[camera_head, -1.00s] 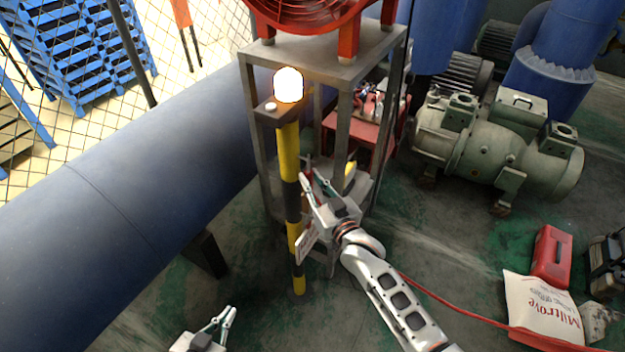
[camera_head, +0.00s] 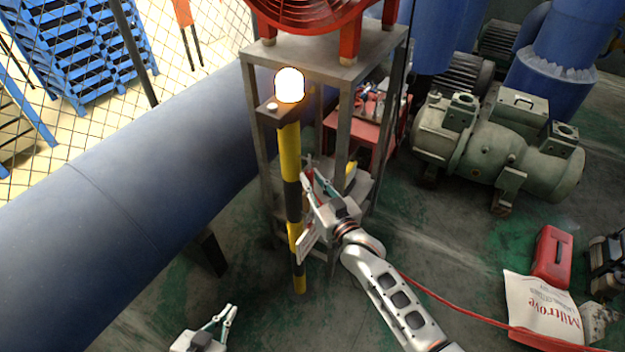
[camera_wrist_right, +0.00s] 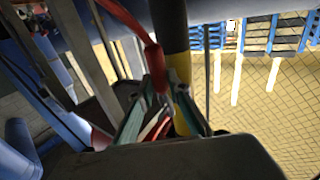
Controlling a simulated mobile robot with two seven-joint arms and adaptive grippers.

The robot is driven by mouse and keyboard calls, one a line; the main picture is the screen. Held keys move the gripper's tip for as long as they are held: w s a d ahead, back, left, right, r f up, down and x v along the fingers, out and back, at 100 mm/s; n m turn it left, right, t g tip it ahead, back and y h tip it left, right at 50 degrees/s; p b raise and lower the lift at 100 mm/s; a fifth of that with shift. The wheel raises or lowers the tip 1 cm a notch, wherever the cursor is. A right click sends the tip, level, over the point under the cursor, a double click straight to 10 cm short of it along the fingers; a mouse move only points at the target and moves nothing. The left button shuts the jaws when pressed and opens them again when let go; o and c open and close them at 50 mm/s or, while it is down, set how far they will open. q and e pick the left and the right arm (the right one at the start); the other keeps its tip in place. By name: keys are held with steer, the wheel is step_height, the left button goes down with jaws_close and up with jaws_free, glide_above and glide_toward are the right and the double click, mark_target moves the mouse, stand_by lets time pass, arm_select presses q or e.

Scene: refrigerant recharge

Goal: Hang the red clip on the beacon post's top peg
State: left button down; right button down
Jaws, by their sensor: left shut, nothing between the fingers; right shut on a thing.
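The beacon post (camera_head: 290,155) stands upright, banded yellow and black, with a glowing white lamp (camera_head: 289,85) on top. It also shows in the right wrist view (camera_wrist_right: 172,35). My right gripper (camera_head: 309,184) is beside the post's middle, on its right, well below the lamp. It is shut on the red clip (camera_wrist_right: 153,62), which sticks up past the fingertips close to the post in the right wrist view. I cannot tell whether clip and post touch. My left gripper (camera_head: 230,314) is shut and empty at the lower left.
A metal stand (camera_head: 345,70) carrying a red fan (camera_head: 305,12) is just behind the post. A large blue pipe (camera_head: 120,200) runs along the left. A pale tag (camera_head: 306,246) shows by the post below my right gripper. A green-grey pump (camera_head: 495,145) stands at right.

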steer(key=c, duration=1.8)
jaws_free()
steer(key=shift+s+d+f, duration=0.1)
steer(key=shift+s+d, duration=0.15)
steer(key=shift+s, duration=0.25)
steer(key=v, duration=1.1)
steer(key=s+d+f+g+h, duration=0.1)
steer(key=s+d+f+g, duration=0.1)
steer(key=s+d+f, duration=0.2)
steer(key=s+d+f+g+h, duration=0.1)
steer(key=s+d+f+h, duration=0.1)
steer(key=s+d+f, duration=0.3)
steer(key=s+d+f+g+h, duration=0.1)
steer(key=s+d+f, duration=0.4)
steer(key=s, duration=0.5)
steer(key=shift+d+f+m+g+h, duration=0.1)
steer(key=shift+f+m+g+h, duration=0.25)
steer(key=shift+f+g, duration=0.4)
steer(key=shift+r, duration=0.1)
